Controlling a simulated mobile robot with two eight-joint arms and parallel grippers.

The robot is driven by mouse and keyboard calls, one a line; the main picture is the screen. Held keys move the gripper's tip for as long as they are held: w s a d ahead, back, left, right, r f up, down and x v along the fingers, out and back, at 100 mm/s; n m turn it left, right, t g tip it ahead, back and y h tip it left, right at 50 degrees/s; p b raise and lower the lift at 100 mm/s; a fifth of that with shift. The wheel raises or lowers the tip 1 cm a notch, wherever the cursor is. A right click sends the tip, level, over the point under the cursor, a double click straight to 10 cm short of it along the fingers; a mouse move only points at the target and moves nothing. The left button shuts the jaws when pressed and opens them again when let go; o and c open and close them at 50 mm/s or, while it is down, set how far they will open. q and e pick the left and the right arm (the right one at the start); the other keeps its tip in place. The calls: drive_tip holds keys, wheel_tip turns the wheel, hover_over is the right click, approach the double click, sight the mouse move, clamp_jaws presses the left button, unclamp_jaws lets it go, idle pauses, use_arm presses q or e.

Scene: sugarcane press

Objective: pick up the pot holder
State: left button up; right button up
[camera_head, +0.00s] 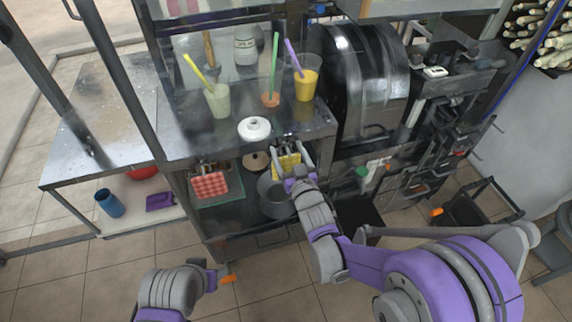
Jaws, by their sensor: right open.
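A red-and-white checked pad (209,185), which looks like a pot holder, is on the shelf below the metal counter, at its left. A flat yellow piece (287,165), which may also be a pot holder, is on the same level further right. My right gripper (292,158) is open at the yellow piece, its fingers partly covering it; I cannot tell whether they touch. My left gripper (222,278) is low in front of the unit, away from both pads; its jaw opening is unclear.
A metal pot (276,197) stands just below my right gripper. A white lidded bowl (254,129) and several cups with straws are on the counter (190,143) above. A blue cup (109,203) and purple dustpan-like item (160,201) lie at left. Floor is clear in front.

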clamp_jaws()
drive_tip(key=shift+r, duration=0.15)
